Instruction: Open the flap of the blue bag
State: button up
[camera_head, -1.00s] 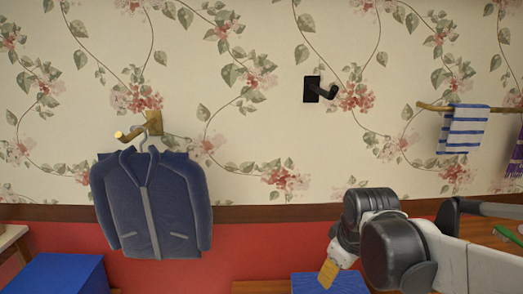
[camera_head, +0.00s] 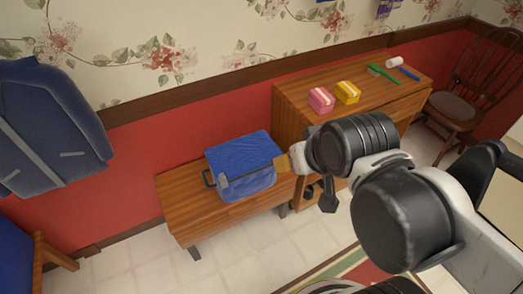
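The blue bag (camera_head: 243,154) sits on a low wooden bench, its broad top facing up and looking closed. A dark handle (camera_head: 208,178) sticks out at its left end, and a thin pale line runs along its front edge. My gripper (camera_head: 284,163) is at the bag's right side, with a tan-yellow end piece close to or touching the bag's edge. I cannot tell whether it touches. The fingers are too small and overlapped to tell if they are open or shut.
The bench (camera_head: 178,205) has bare wood left of the bag. A wooden cabinet (camera_head: 292,97) behind right holds a pink box (camera_head: 320,100), a yellow box (camera_head: 347,92) and a green brush (camera_head: 383,72). A blue jacket (camera_head: 48,125) hangs at left. A chair (camera_head: 470,85) stands far right.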

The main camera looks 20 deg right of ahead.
aim_at(233, 158)
jog(key=k+j+u, duration=0.15)
jog(key=k, duration=0.25)
jog(key=k+j+u, duration=0.15)
jog(key=k, duration=0.25)
